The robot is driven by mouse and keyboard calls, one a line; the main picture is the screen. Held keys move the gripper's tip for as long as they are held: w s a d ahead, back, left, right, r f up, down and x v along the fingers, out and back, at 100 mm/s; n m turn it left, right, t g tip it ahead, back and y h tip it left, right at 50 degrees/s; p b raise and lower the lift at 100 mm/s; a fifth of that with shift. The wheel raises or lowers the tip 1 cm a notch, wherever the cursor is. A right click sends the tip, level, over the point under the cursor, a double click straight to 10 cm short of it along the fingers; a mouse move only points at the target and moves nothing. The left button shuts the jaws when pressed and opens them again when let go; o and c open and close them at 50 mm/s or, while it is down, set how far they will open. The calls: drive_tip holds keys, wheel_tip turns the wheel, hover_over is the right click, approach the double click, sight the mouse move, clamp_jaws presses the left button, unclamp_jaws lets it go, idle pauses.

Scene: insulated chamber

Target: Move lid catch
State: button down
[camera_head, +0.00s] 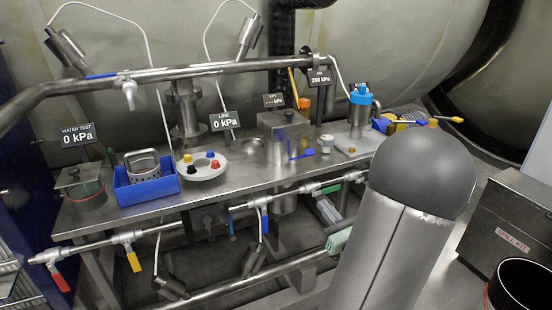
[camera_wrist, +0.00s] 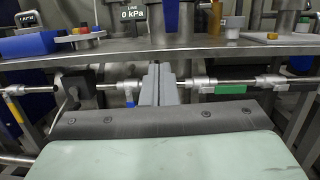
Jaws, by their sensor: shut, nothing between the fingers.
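A steel vessel with a flat lid (camera_head: 284,124) stands mid-bench. A small blue lever (camera_head: 301,155) shows low at its front right; I cannot tell whether it is the lid catch. In the wrist view a blue upright part (camera_wrist: 171,16) shows at the top, cut off by the frame edge. My gripper (camera_wrist: 158,70) is shut and empty, with its two grey fingers together, pointing at the bench's front. In the head view my gripper (camera_head: 325,208) is below the bench edge, apart from the vessel, beside my arm.
A valved pipe (camera_wrist: 190,86) crosses below the bench edge (camera_wrist: 100,54), near my fingers. On the bench are a blue bin (camera_head: 148,188), a white dish with coloured knobs (camera_head: 203,174) and a blue-capped bottle (camera_head: 360,110). A spill kit box (camera_head: 515,230) stands at right.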

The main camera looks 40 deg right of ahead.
drive_tip(key=w+d+r+h+b, duration=0.1)
drive_tip(key=w+d+r, duration=0.4)
drive_tip(key=w, duration=0.5)
drive_tip(key=shift+w+d+r+m, duration=0.15)
drive_tip(key=shift+r+m, duration=0.15)
drive_tip(key=shift+m, duration=0.1)
